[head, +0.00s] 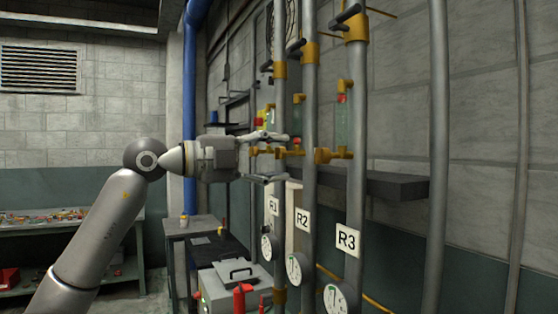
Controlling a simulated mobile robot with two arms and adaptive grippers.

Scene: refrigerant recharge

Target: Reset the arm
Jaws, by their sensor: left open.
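My left arm comes in from the lower left and ends in my left gripper (268,158), which points right. Its two fingers are apart, one above the other, and nothing shows between them except the pipework behind. The fingertips are in front of or close to the brass fittings on the R1 and R2 pipes; I cannot tell whether they touch. The R1 label (274,206), R2 label (302,220) and R3 label (347,239) hang on the vertical pipes, with a round gauge (294,268) below R2. My right gripper is not in view.
A dark shelf (395,186) runs along the wall behind the pipes. A cluttered workbench (40,228) is at the far left. Brass valves with black handles (347,13) sit higher up.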

